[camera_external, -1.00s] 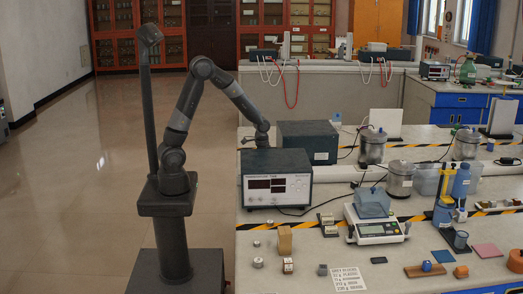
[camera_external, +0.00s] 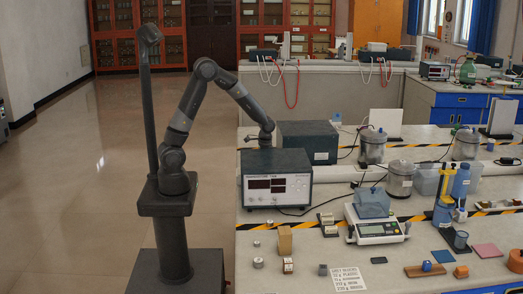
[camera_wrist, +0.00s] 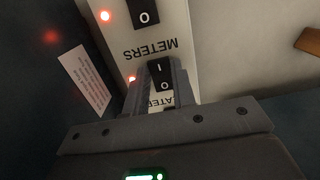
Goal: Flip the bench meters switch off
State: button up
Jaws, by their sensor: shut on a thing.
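In the wrist view a pale strip carries black rocker switches, with the word METERS (camera_wrist: 150,50) printed upside down between two of them. The upper switch (camera_wrist: 143,16) has an O showing and a lit red lamp (camera_wrist: 105,15) beside it. The lower switch (camera_wrist: 161,72) shows I and O, with another red lamp (camera_wrist: 131,79) lit. My gripper (camera_wrist: 160,82) is at this lower switch, its grey fingers closed on it. A partly hidden label ending in ATER (camera_wrist: 158,101) lies by the fingers.
A dark teal box (camera_external: 307,142) stands right of my wrist. A white label (camera_wrist: 84,80) is on a dark surface beside the strip. A balance (camera_external: 378,230), metal cans and small blocks occupy the bench to the right. The floor on the left is clear.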

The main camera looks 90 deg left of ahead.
jog(key=shift+w+g, duration=0.25)
jog(key=shift+g, duration=0.65)
jog(key=o, duration=1)
jog(key=shift+r, duration=0.1)
jog(key=v, duration=1)
jog(key=shift+w+r, duration=0.1)
jog(key=shift+r, duration=0.25)
